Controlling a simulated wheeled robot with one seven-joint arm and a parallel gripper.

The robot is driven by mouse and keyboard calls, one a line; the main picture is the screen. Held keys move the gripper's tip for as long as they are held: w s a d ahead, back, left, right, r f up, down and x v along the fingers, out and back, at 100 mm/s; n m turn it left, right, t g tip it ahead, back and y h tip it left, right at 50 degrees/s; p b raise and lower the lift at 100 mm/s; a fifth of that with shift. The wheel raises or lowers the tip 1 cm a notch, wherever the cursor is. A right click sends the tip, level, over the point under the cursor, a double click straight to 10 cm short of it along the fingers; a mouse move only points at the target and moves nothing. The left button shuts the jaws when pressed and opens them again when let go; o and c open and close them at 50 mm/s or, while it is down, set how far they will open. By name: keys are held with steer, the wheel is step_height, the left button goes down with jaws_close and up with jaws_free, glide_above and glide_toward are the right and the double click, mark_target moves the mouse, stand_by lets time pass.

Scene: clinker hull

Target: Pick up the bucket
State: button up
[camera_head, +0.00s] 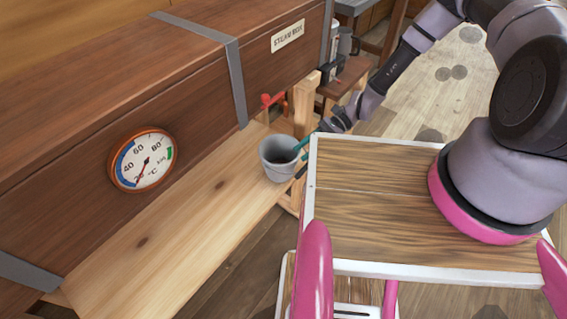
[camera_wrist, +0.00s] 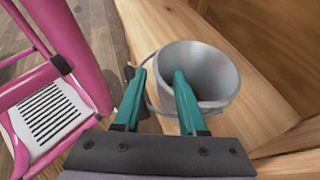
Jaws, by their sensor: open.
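The small grey bucket (camera_head: 277,172) stands upright on the pale wooden ledge in front of the steam box. In the wrist view the bucket (camera_wrist: 222,70) shows its open mouth, and a thin wire handle hangs at its left side. My gripper (camera_wrist: 159,74) is open with teal fingers. One finger reaches over the bucket's mouth and the other is outside its left side, with the near wall between them. I cannot tell whether either finger touches it. In the head view my gripper (camera_head: 300,158) is at the bucket's right side.
The steam box (camera_head: 190,110) rises behind the ledge (camera_head: 180,230), with a round gauge (camera_head: 142,160) on its front. A wooden post (camera_head: 304,105) and a red-handled valve (camera_head: 270,100) stand just behind the bucket. The ledge left of the bucket is clear.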

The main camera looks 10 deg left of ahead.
steer(key=x, duration=0.4)
steer(key=shift+f, duration=0.15)
jaws_close()
steer(key=shift+f, duration=0.1)
stand_by(1.1)
